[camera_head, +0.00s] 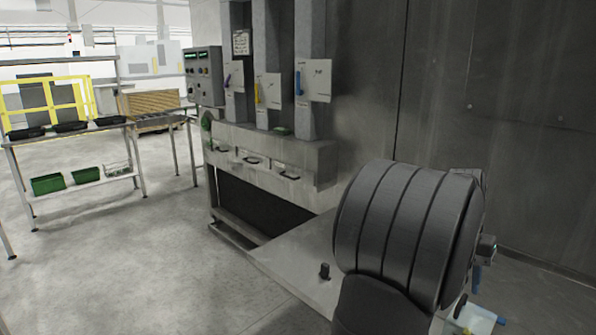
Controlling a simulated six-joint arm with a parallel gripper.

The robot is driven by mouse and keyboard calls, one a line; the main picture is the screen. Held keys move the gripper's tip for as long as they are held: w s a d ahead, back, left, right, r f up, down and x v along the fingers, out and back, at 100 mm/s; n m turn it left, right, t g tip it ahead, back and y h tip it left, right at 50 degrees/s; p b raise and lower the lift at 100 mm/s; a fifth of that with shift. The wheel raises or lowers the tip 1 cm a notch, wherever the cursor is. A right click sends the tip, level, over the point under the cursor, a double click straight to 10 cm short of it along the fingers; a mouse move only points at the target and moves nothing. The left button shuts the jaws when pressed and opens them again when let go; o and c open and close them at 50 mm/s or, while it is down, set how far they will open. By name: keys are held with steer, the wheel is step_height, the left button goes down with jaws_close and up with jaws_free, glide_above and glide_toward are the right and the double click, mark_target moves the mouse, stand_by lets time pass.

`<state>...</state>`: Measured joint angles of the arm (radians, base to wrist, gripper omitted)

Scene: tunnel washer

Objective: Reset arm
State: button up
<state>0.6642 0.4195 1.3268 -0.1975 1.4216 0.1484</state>
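My arm's large dark grey ribbed link fills the lower right of the head view and hides most of what lies behind it. My gripper (468,294) shows only in small part past the link's right edge, pointing down. Its fingertips are mostly hidden, so I cannot tell whether it is open or shut, or whether it holds anything. Just below it, at the bottom edge, is a pale translucent container (474,319) with blue bits, partly cut off. I cannot tell whether the gripper touches it.
The steel washer (268,155) has levers on its columns and a control box (203,75) at its left. A low steel platform (300,262) with a small dark knob (324,271) lies in front. A rack with green bins (48,184) stands left. The floor between is clear.

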mark_target(463, 302)
steer(key=f, duration=0.3)
steer(key=shift+s+d+f, duration=0.2)
steer(key=shift+s+f, duration=0.05)
steer(key=shift+f, duration=0.05)
steer(key=w+a, duration=0.9)
steer(key=w, duration=0.1)
steer(key=w+a+r, duration=0.2)
steer(key=a+r, duration=0.1)
steer(key=r, duration=1.4)
steer(key=shift+s+d+f+m, duration=0.25)
steer(key=shift+d+f+m, duration=0.1)
steer(key=shift+d+f, duration=0.25)
steer(key=shift+s+d+f+m, duration=0.25)
steer(key=shift+d+f+m, duration=0.05)
steer(key=shift+d+f, duration=0.3)
steer(key=shift+s+d+f+m, duration=0.25)
steer(key=shift+d+f+m, duration=0.1)
steer(key=shift+d+f, duration=0.2)
steer(key=shift+f, duration=0.2)
steer(key=c, duration=0.7)
step_height(463, 302, down, 9)
steer(key=a+n+t, duration=0.1)
steer(key=n+t, duration=0.1)
steer(key=t, duration=0.1)
steer(key=shift+w+a+r, duration=0.2)
steer(key=shift+a, duration=0.15)
steer(key=shift+f, duration=2.9)
